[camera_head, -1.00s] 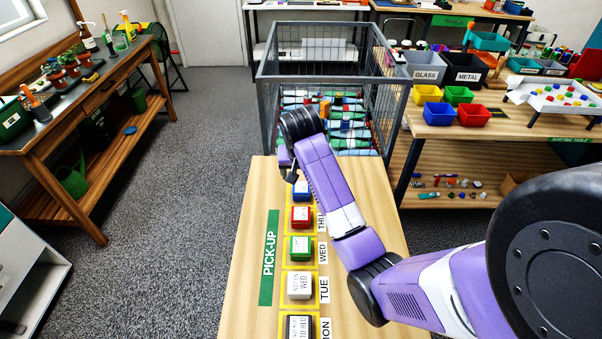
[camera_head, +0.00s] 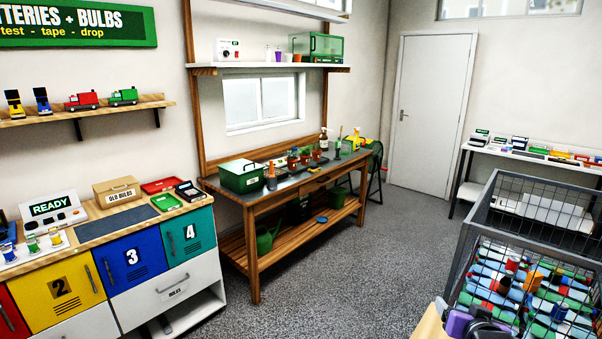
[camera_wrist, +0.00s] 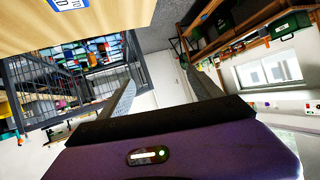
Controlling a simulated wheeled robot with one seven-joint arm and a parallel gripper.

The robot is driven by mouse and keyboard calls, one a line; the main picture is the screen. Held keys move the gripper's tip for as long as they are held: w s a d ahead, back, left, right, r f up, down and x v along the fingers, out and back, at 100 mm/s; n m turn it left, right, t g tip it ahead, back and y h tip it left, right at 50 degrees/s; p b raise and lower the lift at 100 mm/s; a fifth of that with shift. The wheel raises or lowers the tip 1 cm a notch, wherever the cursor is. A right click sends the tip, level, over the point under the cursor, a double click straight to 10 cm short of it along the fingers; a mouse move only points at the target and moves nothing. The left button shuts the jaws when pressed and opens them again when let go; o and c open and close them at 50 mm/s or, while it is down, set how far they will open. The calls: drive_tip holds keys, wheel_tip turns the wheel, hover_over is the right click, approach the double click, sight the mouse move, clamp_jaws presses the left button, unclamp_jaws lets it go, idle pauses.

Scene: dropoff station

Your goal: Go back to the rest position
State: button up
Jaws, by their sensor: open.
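My gripper (camera_wrist: 158,76) shows in the wrist view as two grey fingers standing well apart, with nothing between them. Beyond the fingers lie the floor and wall of the room. In the head view only a small purple and black part of my arm shows at the bottom right edge, in front of the wire cage (camera_head: 478,215). The fingers do not show there. The pick-up table (camera_head: 430,324) shows only as a pale wooden corner. In the wrist view a wooden surface fills the top left, with part of a blue and white item (camera_wrist: 68,4) on it.
A wooden workbench (camera_head: 262,196) with a green box (camera_head: 242,176) stands along the wall. Numbered cabinets (camera_head: 135,262) stand at the left. The cage holds many bottles and cans. Grey floor (camera_head: 350,270) is clear between the workbench and cage. A white door (camera_head: 432,115) is at the back.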

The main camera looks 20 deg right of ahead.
drive_tip(key=s+a+n+t+y+b, duration=0.1)
drive_tip(key=s+a+n+t, duration=0.3)
drive_tip(key=a, duration=0.8)
drive_tip(key=s+a+n+t+b, duration=0.15)
drive_tip(key=s+a, duration=0.45)
drive_tip(key=a, duration=0.6)
drive_tip(key=s+a+f+n+y+b, duration=0.1)
drive_tip(key=s+a+f+n+y, duration=0.1)
drive_tip(key=s+a, duration=0.4)
drive_tip(key=s+a+f+n+y+b, duration=0.1)
drive_tip(key=s+a+y, duration=0.4)
drive_tip(key=s, duration=0.8)
drive_tip(key=shift+s+a+f+n, duration=0.25)
drive_tip(key=shift+a+f+n, duration=0.25)
drive_tip(key=shift+a+n, duration=0.25)
